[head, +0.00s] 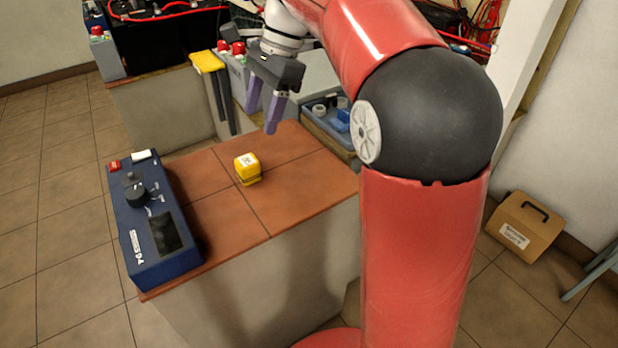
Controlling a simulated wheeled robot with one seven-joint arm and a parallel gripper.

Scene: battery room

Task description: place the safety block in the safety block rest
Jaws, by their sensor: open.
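A small yellow block with a white label, which looks like the safety block (247,169), sits on the tiled top of a low counter (215,215) in the middle of the head view. My gripper (261,120) is above and behind the block, its two purple fingers pointing down. The fingers are apart with nothing between them, and clear of the block. I cannot tell for sure which thing is the safety block rest.
A blue device with a black knob (150,225) lies along the counter's left edge. A blue-grey tray (322,125) with small parts stands at the back right. A yellow-topped item (207,61) stands behind the counter. A tan box (525,225) is on the floor at right.

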